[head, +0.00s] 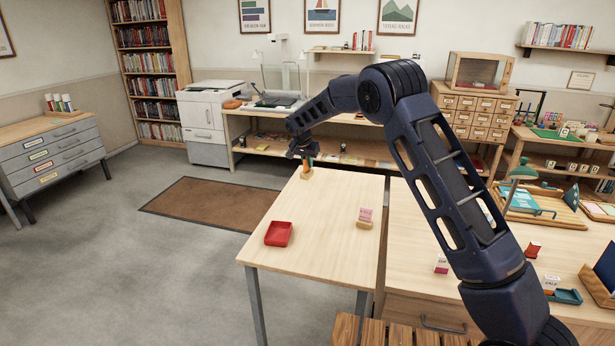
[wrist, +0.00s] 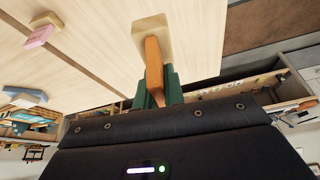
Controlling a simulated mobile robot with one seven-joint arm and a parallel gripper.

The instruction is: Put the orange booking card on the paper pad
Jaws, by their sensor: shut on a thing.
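The orange booking card (head: 308,164) stands upright at the far end of the pale wooden table, at a small wooden stand (head: 306,175). My gripper (head: 304,154) reaches down over it from above. In the wrist view the orange card (wrist: 154,64) is between the green fingers of my gripper (wrist: 160,88), which are shut on it. The card's lower end meets the wooden stand (wrist: 151,27); I cannot tell whether it still sits in the slot. I cannot make out the paper pad for certain in either view.
A red tray (head: 278,233) and a pink card (head: 366,213) in a wooden holder stand on the same table. The table's middle is clear. The desk on the right carries a green lamp (head: 522,172), small cards and a blue tray (head: 567,296). A long workbench (head: 350,149) stands behind.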

